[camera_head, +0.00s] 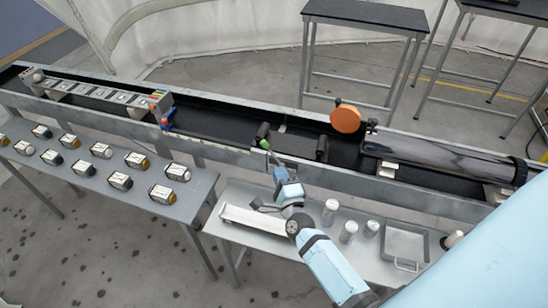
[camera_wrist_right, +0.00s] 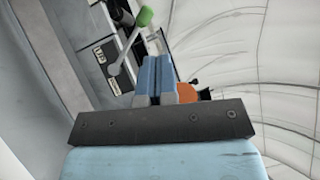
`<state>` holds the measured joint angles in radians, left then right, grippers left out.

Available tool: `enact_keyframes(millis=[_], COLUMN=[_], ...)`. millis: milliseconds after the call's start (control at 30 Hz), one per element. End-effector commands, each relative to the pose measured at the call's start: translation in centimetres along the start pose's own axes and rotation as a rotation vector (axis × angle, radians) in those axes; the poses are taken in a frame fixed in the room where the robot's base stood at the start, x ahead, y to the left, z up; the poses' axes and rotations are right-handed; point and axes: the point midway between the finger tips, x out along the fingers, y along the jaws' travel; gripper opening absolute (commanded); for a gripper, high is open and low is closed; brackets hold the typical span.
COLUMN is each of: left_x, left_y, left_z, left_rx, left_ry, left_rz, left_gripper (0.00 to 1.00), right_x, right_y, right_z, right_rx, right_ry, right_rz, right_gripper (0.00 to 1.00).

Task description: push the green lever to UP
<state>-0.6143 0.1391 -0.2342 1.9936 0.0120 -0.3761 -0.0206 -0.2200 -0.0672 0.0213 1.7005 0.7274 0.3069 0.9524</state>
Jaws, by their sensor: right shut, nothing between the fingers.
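The green lever shows its knob (camera_head: 264,144) in the head view, just above and left of my right gripper (camera_head: 280,174), near the trough's front wall. In the right wrist view the green knob (camera_wrist_right: 145,16) tops a pale rod that slants down and left to a grey panel. A small label plate (camera_wrist_right: 99,55) that seems to read UP is left of the rod, with another plate below it. My right gripper (camera_wrist_right: 154,62) is shut and empty, its fingers pointing toward the lever. The knob looks apart from the fingertips; contact with the rod is unclear. My left gripper is out of view.
A long dark trough (camera_head: 215,131) crosses behind the lever, with an orange disc (camera_head: 346,118) and a grey cylinder (camera_head: 435,160).

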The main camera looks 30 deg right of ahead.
Motion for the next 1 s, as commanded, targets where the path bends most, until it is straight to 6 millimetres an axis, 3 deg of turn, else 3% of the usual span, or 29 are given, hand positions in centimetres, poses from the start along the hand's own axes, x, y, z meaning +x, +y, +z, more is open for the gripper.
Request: enact_keyframes(millis=[200, 833, 933, 1000], left_x=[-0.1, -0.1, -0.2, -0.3], left_y=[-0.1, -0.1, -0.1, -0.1], left_z=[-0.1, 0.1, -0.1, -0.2], left_rx=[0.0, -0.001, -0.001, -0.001], left_ry=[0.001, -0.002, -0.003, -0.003], left_rz=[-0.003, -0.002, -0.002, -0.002], left_gripper=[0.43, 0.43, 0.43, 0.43], right_x=[-2.4, -2.8, -4.0, -6.0], right_y=[0.0, 0.0, 0.3, 1.0], right_z=[0.0, 0.1, 0.9, 2.1], right_rx=[-0.001, -0.009, -0.132, -0.333], right_ry=[0.0, -0.004, -0.066, -0.169], right_rz=[0.0, 0.002, 0.039, 0.091], right_gripper=[0.0, 0.0, 0.0, 0.0])
